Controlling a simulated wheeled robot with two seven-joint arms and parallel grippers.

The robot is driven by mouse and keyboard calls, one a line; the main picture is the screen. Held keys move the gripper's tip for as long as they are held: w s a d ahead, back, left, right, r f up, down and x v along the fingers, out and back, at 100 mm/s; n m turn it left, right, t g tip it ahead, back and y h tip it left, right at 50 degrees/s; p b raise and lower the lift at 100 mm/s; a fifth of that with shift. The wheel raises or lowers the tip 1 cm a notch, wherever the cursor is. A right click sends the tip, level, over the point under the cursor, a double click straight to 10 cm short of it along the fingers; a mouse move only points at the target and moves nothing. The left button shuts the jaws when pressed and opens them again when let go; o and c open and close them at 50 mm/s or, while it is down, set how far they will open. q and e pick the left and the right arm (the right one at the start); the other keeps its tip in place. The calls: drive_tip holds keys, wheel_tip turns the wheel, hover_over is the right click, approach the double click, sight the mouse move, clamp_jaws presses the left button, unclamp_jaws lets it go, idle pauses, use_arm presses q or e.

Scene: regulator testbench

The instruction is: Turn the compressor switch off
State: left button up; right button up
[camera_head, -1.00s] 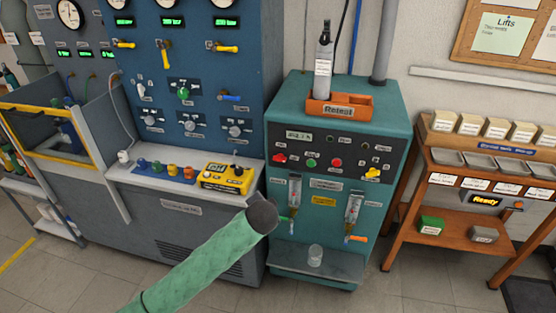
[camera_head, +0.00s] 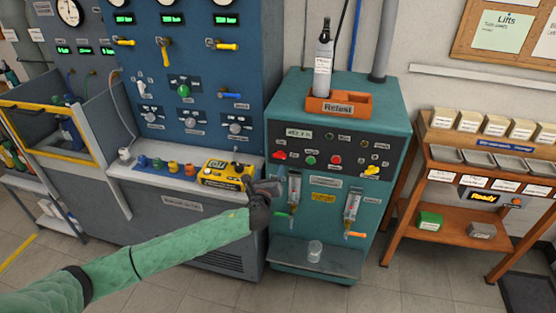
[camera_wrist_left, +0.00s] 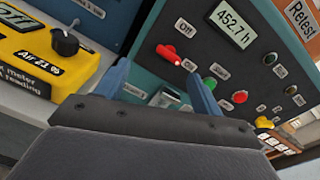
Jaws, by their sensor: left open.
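The teal compressor cabinet (camera_head: 290,100) stands at centre, with an hour display (camera_head: 299,133) on its dark panel.
A yellow meter (camera_head: 228,175) sits on the blue bench's ledge, close left of my left gripper. An orange tray (camera_head: 338,105) with a bottle is on the cabinet top. Gauges (camera_head: 352,205) and a lower shelf with a cup (camera_head: 314,251) are below. A wooden rack stands right.

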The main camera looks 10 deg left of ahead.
sight(279, 157)
use_arm(q)
drive_tip(key=shift+w+d+r+m+h+p, duration=0.15)
drive_tip(key=shift+w+m+p, duration=0.45)
drive_tip(key=shift+w, duration=0.7)
drive_tip(key=shift+w+d+m+h+p, duration=0.2)
drive_tip(key=shift+w+d+m+p, duration=0.1)
drive_tip(key=shift+w+m, duration=0.8)
drive_tip(key=shift+w+d+r+m+h+p, duration=0.15)
drive_tip(key=shift+w+m+p, duration=0.4)
drive_tip(key=shift+w, duration=0.9)
use_arm(e)
drive_tip(key=shift+t, duration=0.5)
drive_tip(key=shift+s+d+f, duration=0.1)
drive_tip(key=shift+d+f, duration=0.2)
drive_tip(key=shift+f, duration=0.6)
drive_tip(key=shift+s+d+f, duration=0.15)
drive_tip(key=shift+d+f, duration=0.1)
drive_tip(key=shift+f, duration=0.6)
drive_tip(key=shift+s+d+f, duration=0.1)
drive_tip(key=shift+d+f, duration=0.2)
drive_tip(key=shift+f, duration=0.6)
use_arm(q)
drive_tip(key=shift+f, duration=0.1)
drive_tip(key=c, duration=1)
use_arm(e)
drive_tip(key=shift+w+d, duration=0.1)
